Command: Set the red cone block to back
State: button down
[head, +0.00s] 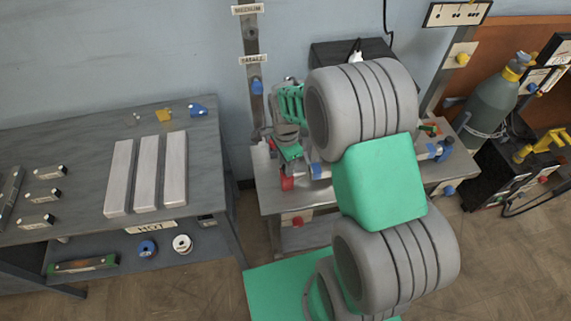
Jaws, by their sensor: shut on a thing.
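A red block (287,182), which I take to be the red cone block, shows at the front left of the grey workbench (275,203). It is small in the view and its cone shape cannot be made out. My gripper (289,165) is above it, pointing down from the grey and green end of my arm, and is shut on it. The fingertips are small and partly hidden. The trike frame on the bench is mostly hidden behind my arm; silver, blue-ended fixture parts (441,151) show to the right.
A dark table (75,205) at left holds three pale bars (147,174) and small labelled parts. A grey-green gas cylinder (492,103) stands at right. A black box (350,52) sits behind the bench. A wall strip (254,75) rises near the bench's back left.

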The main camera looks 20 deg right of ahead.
jog(key=shift+a, duration=0.15)
jog(key=c, duration=1.3)
grip_release()
jog(key=shift+a, duration=0.15)
jog(key=shift+o, duration=1.2)
notch_tip(320, 180, up, 8)
jog(key=shift+f, duration=0.1)
